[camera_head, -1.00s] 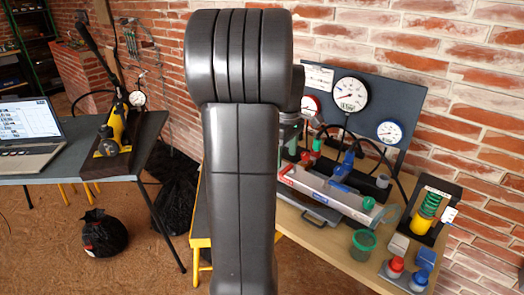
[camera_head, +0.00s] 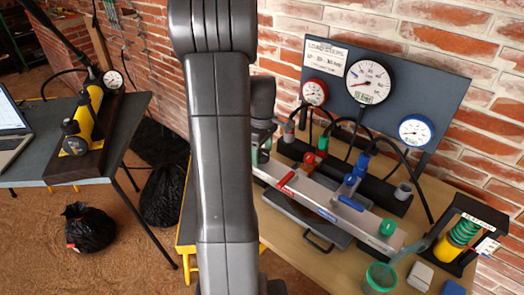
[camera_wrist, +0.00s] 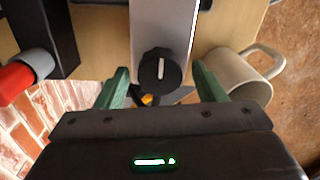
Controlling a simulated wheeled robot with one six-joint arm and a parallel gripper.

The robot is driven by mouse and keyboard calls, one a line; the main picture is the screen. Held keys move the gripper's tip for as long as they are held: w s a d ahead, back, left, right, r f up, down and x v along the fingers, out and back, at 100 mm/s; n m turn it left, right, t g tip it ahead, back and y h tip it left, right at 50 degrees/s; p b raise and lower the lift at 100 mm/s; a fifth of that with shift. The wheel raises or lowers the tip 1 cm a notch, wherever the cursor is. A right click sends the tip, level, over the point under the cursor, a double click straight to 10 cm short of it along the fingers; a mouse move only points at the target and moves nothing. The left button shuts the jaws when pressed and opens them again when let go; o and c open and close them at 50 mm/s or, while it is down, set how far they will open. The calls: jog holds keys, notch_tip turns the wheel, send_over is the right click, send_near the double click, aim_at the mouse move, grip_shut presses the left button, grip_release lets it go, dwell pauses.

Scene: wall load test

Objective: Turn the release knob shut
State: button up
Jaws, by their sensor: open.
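A round black knob (camera_wrist: 159,69) with a white pointer line shows in the wrist view, on the end of a pale grey bar. The pointer line stands upright in that picture; I can read no label on the knob. My gripper (camera_wrist: 160,78) is open, with one green finger on each side of the knob and gaps between. I cannot tell whether the fingertips reach around it. In the head view, the long grey bar (camera_head: 350,222) lies on the wooden bench, and its near left end and most of my gripper are hidden by my arm.
A beige mug (camera_wrist: 237,78) stands close to the right finger. A black manifold (camera_head: 385,190) with red, blue and grey fittings lies behind the bar. Gauges (camera_head: 370,82) stand on a dark panel. A yellow pump (camera_head: 86,112) sits on the left table.

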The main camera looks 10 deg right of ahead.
jog(key=c, duration=1)
jog(key=shift+m, duration=0.4)
jog(key=m, duration=0.4)
jog(key=shift+r+p, duration=0.1)
jog(key=shift+p, duration=0.3)
jog(key=m, duration=0.9)
jog(key=shift+d+p, duration=0.1)
jog(key=shift+p, duration=0.3)
jog(key=shift+m, duration=2)
